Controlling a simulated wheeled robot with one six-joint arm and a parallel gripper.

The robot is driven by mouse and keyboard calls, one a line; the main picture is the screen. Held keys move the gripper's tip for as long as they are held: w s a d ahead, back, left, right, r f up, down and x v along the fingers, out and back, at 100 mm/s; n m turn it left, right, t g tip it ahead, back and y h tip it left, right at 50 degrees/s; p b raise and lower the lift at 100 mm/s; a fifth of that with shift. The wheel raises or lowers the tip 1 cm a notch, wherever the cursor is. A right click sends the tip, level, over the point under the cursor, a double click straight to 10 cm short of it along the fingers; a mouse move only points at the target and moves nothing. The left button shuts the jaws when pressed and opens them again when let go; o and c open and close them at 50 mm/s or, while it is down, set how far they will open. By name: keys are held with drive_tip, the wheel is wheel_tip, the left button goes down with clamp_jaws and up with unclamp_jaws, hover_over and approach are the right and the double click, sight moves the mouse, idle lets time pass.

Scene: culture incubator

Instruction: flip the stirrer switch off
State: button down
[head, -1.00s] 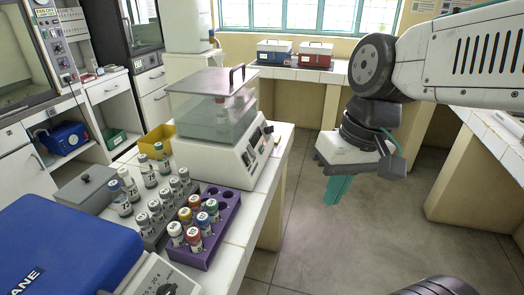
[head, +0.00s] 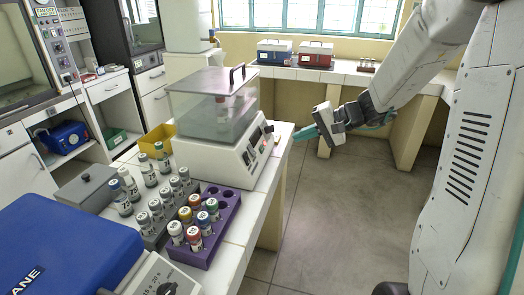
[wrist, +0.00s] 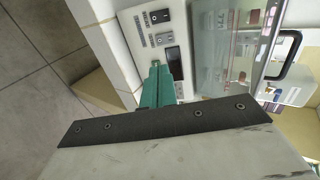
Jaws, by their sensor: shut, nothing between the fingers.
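The incubator (head: 250,160) is a white device with a clear-lidded box on top, standing on the tiled bench. Its sloped front panel faces right; in the wrist view the panel (wrist: 148,30) shows a black rocker switch (wrist: 160,16), a grey switch (wrist: 165,38) and a dark display (wrist: 174,62). The labels are too small to read, so I cannot tell which is the stirrer switch. My gripper (head: 299,133) has its teal fingers shut and empty, pointing left at the panel. In the wrist view the fingertips (wrist: 155,66) overlap the panel beside the display; contact cannot be told.
A purple rack (head: 207,255) with capped vials and more vials stand on the bench in front of the incubator. A blue case (head: 70,250) is at the near left. A yellow bin (head: 157,138) is behind. Open floor (head: 335,220) lies right of the bench.

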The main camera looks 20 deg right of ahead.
sight(254, 153)
drive_tip(key=x, duration=1.4)
